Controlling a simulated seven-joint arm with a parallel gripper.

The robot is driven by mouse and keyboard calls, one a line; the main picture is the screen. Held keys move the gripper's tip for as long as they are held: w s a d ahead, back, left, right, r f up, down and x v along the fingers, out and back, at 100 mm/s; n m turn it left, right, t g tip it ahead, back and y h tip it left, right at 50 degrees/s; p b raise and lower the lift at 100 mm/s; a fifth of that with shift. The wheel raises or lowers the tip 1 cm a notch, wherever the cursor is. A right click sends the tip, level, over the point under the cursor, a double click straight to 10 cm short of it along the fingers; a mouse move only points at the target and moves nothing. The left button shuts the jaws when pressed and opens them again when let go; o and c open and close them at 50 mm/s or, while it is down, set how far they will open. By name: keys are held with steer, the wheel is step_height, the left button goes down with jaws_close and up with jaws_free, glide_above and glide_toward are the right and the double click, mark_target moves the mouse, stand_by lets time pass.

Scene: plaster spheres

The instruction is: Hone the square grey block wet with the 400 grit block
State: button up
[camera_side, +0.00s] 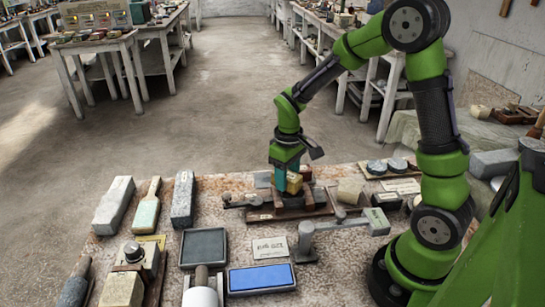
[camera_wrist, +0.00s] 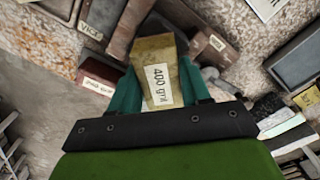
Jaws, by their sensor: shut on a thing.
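My gripper (camera_side: 289,186) is over the middle of the table, above a dark wooden board (camera_side: 318,211). It is shut on a yellowish block (camera_side: 295,183). In the wrist view the block (camera_wrist: 155,52) sits between the teal fingers of my gripper (camera_wrist: 157,72), and its label reads 400 grit. A flat grey slab (camera_side: 263,180) shows behind the board, and a grey piece (camera_wrist: 60,8) shows at the top left of the wrist view. I cannot tell whether either is the square grey block. What lies directly under the held block is hidden.
A blue-topped stone (camera_side: 261,278), a dark tray (camera_side: 203,247) and a metal arm piece (camera_side: 340,229) lie in front. Long grey blocks (camera_side: 114,205) stand at the left. Round discs (camera_side: 377,167) on a board lie right. Open floor is behind the table.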

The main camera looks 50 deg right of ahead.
steer(key=shift+f, duration=0.45)
steer(key=shift+w, duration=1.15)
steer(key=shift+s, duration=2.25)
steer(key=shift+w, duration=2.2)
steer(key=shift+s+r, duration=0.15)
steer(key=shift+s, duration=2.05)
steer(key=shift+w, duration=0.1)
